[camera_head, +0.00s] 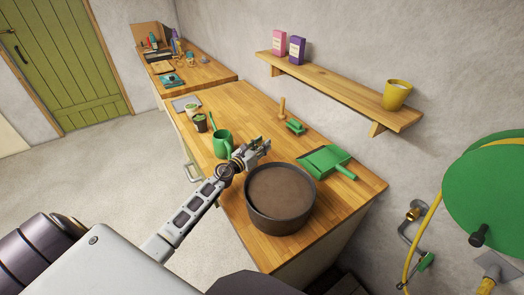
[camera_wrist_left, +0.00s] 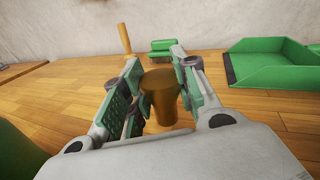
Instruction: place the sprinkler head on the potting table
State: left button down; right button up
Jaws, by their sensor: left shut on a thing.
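The sprinkler head, a brass-coloured flared piece, shows in the left wrist view (camera_wrist_left: 162,98) between the two fingers. My left gripper (camera_wrist_left: 158,92) is shut on it. In the head view the left gripper (camera_head: 258,149) is over the potting table (camera_head: 238,110), between the green watering can and the round brown pot. The sprinkler head is mostly hidden by the fingers there. I cannot tell whether its base touches the wood. My right gripper is not in view.
The green watering can (camera_head: 222,144) stands left of the gripper, the large pot (camera_head: 281,226) to the right. Behind are a green brush (camera_head: 295,127), a wooden-handled tool (camera_head: 282,108) and a green dustpan (camera_head: 326,161). Small pots (camera_head: 200,122) stand farther left. A wall shelf (camera_head: 340,85) hangs above.

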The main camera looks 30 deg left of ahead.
pick_arm(q)
jog(key=shift+f+b, duration=0.45)
jog(key=shift+f, duration=0.45)
jog(key=shift+f+b, duration=0.6)
jog(key=shift+f, duration=0.05)
jog(key=c, duration=1.1)
grip_release()
jog(key=shift+r, duration=0.25)
